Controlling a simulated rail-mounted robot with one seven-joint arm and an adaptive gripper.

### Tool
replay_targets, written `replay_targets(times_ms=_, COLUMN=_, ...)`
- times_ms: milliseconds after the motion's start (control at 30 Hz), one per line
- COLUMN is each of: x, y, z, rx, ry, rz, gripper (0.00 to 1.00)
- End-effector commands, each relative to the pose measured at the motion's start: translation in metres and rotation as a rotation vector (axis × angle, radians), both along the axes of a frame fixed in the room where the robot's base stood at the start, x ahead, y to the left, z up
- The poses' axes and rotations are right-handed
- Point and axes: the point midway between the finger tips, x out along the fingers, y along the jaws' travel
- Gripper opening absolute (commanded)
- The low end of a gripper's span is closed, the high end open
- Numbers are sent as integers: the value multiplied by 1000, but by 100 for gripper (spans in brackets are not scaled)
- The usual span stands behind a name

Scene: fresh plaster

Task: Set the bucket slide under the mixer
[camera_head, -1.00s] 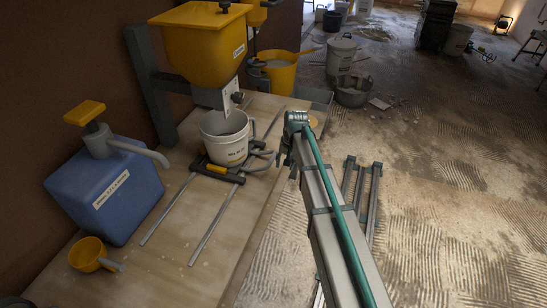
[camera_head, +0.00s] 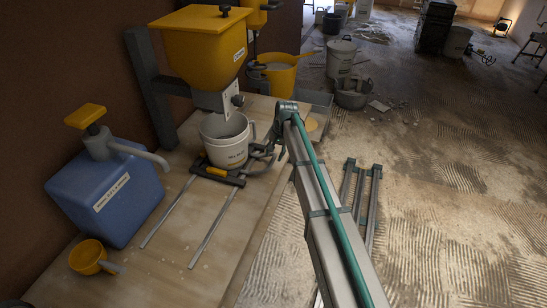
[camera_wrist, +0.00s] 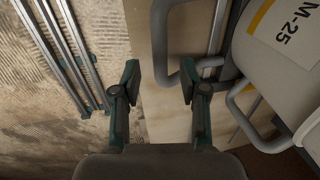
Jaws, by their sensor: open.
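The bucket slide (camera_head: 219,174) is a dark carriage with a yellow front part on two metal rails. A white bucket (camera_head: 227,158) stands upright on it, below the outlet of a yellow hopper (camera_head: 203,50); I cannot tell whether that hopper is the mixer. A grey looped handle (camera_wrist: 158,45) lies at the slide's right side. My gripper (camera_wrist: 160,78) is open at this handle, with part of the loop between its fingertips in the wrist view; contact is unclear. In the head view my gripper (camera_head: 268,147) is partly hidden by my arm.
A blue container (camera_head: 108,195) with a yellow pump top and a yellow scoop (camera_head: 87,257) stand at the left of the wooden bench (camera_head: 185,240). A yellow bucket (camera_head: 280,75) stands behind. Metal rails (camera_head: 360,195) lie on the floor at right. The bench front is mostly clear.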

Motion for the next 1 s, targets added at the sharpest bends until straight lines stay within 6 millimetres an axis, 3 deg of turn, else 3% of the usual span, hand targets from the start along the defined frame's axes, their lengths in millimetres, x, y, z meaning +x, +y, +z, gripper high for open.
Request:
replay_targets(times_ms=200, x=2, y=4, z=-21, rx=0, ry=0, rz=0, gripper=43)
replay_targets(times_ms=567, x=2, y=5, z=-26, rx=0, ry=-1, rz=1, gripper=43)
replay_targets(times_ms=833, x=2, y=5, z=-26, rx=0, ry=-1, rz=1, gripper=0)
replay_targets(times_ms=1000, x=2, y=5, z=-26, rx=0, ry=-1, rz=1, gripper=0)
